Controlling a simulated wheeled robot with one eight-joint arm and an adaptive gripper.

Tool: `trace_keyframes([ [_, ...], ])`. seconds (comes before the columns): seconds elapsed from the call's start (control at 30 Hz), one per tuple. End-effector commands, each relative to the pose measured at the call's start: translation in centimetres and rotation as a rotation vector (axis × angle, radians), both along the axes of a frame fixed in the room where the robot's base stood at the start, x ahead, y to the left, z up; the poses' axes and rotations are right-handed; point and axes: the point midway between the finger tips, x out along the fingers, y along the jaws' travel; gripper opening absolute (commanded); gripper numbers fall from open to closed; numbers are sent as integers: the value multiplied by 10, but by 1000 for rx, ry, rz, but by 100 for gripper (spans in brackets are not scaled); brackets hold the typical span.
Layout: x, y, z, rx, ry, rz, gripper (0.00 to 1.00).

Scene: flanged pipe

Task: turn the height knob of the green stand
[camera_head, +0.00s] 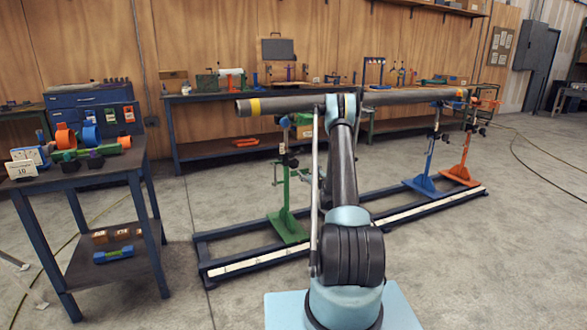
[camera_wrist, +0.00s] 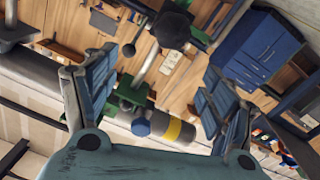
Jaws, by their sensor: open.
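The green stand (camera_head: 288,222) is at the left end of the floor frame in the head view, its post rising toward the grey pipe (camera_head: 300,102). In the wrist view, the stand's green upper part (camera_wrist: 131,94), a bright rod and a black collar (camera_wrist: 172,29) show between and beyond my fingers. A small black handle (camera_wrist: 129,49) sticks out beside the collar; I cannot tell for sure that it is the height knob. My gripper (camera_wrist: 157,70) is open, with nothing between its fingers. In the head view my own arm hides the gripper and part of the stand.
A blue stand (camera_head: 425,182) and an orange stand (camera_head: 463,170) are farther right. A dark table (camera_head: 85,175) with tools stands left. Floor between table and frame is clear.

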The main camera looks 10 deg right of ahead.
Motion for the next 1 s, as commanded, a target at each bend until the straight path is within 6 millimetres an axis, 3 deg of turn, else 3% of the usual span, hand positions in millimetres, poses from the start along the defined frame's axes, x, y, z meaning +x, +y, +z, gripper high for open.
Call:
trace_keyframes([
  [0.13,-1,5,-21,-6,11,30,77],
  [0.37,9,11,-26,-7,14,39,77],
  [1.0,113,45,-26,-6,13,39,77],
])
